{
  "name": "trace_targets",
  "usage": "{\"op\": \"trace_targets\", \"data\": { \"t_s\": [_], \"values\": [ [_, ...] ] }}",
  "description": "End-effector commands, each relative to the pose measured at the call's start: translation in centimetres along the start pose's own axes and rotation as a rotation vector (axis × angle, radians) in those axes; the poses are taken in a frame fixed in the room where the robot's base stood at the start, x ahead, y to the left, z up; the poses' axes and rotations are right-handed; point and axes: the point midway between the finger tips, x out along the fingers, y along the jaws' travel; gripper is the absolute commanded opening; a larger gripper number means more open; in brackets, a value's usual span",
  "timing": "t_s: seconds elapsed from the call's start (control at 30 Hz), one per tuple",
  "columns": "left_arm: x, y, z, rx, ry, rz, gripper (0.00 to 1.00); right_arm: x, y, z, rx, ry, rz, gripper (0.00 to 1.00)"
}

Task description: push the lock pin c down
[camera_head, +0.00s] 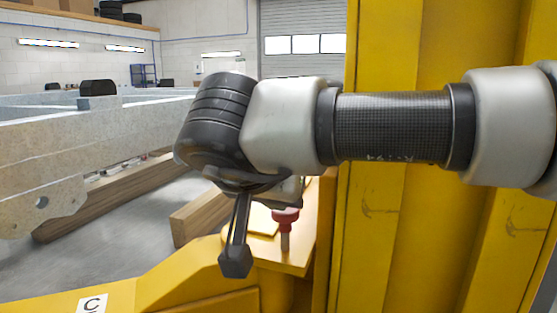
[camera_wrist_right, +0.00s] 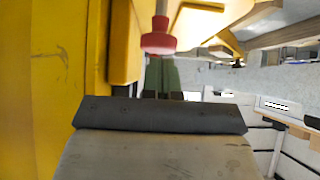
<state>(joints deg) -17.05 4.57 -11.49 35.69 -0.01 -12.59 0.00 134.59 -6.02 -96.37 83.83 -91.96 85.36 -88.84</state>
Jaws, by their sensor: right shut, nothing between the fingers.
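The lock pin c has a red knob (camera_head: 285,217) on a metal shaft and stands upright on a yellow bracket, right of my right gripper in the head view. The knob also shows at the top of the right wrist view (camera_wrist_right: 158,40), upside down with its shaft above it. My right gripper (camera_head: 236,264) points downward, shut and empty, with its dark fingertips left of the knob and lower in the picture. I cannot tell its exact distance from the knob, but no grip on it shows. My left gripper is not in view.
A yellow frame post (camera_head: 393,240) stands close on the right, behind my right arm. A yellow beam with a "C" label (camera_head: 92,304) crosses the lower left. A grey metal beam (camera_head: 90,138) and wooden timbers (camera_head: 110,197) lie further left over the floor.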

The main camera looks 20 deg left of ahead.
Motion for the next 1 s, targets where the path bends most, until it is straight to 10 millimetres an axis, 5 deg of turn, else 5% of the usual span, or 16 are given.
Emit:
{"op": "trace_targets", "data": {
  "t_s": [0.47,0.8,1.0],
  "values": [
    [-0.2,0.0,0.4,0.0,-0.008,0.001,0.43,0.7,0.0,0.8,0.0,-0.001,-0.001,0.0],
    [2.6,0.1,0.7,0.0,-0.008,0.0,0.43,3.3,0.0,3.6,0.0,-0.002,0.0,0.0],
    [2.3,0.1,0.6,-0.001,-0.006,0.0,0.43,3.2,0.0,3.5,0.0,-0.003,0.001,0.0]
  ]
}}
